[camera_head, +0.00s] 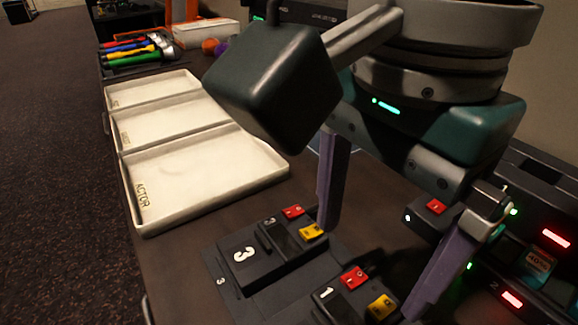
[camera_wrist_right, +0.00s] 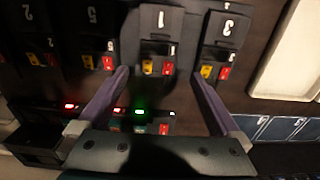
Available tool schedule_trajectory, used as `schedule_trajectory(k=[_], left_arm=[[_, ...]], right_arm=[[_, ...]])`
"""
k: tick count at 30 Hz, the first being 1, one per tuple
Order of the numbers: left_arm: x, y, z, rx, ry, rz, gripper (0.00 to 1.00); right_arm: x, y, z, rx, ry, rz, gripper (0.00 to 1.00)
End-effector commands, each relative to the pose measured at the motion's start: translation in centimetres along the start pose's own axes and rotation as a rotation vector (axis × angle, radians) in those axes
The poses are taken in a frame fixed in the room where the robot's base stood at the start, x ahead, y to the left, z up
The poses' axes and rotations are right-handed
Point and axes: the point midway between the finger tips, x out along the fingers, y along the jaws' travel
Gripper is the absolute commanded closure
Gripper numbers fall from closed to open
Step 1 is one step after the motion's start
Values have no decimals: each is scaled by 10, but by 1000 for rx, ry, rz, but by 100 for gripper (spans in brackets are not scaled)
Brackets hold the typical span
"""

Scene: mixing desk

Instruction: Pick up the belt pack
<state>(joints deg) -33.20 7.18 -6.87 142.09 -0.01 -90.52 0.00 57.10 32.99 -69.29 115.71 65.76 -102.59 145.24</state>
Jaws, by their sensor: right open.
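Several black belt packs with white numbers and red and yellow connectors sit in a dark rack. Belt pack 3 (camera_head: 245,253) and belt pack 1 (camera_head: 328,292) show in the head view. My right gripper (camera_head: 368,262) has purple fingers, is open and empty, and hangs over the rack. In the right wrist view, the fingertips (camera_wrist_right: 160,75) lie on either side of the connector end of belt pack 1 (camera_wrist_right: 161,22), with belt pack 3 (camera_wrist_right: 228,24) to the right and belt pack 5 (camera_wrist_right: 94,18) to the left. I cannot tell the height gap. My left gripper is out of view.
White trays (camera_head: 203,166) stand left of the rack, the nearest labelled ACTOR. Colored-handled tools (camera_head: 135,50) and a white box (camera_head: 206,32) lie at the back. A unit with red and green lights (camera_head: 540,265) stands at the right. Carpet lies beyond the desk's left edge.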

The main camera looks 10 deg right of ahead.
Motion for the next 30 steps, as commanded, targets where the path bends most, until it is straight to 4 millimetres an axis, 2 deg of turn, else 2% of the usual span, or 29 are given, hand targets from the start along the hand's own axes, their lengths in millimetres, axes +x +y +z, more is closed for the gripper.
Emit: schedule_trajectory(k=[1, 3, 15, 24, 30], left_arm=[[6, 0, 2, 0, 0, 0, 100], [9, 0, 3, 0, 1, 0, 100], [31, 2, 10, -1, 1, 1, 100], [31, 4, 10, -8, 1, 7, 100], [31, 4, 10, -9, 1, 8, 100]], right_arm=[[12, 1, 0, 0, 0, 3, 0], [22, 0, 0, 0, 0, 1, 0], [76, 3, 6, -3, 1, -1, 0], [80, 3, 6, -4, 0, -2, 0], [80, 3, 6, -4, 0, -2, 21]])
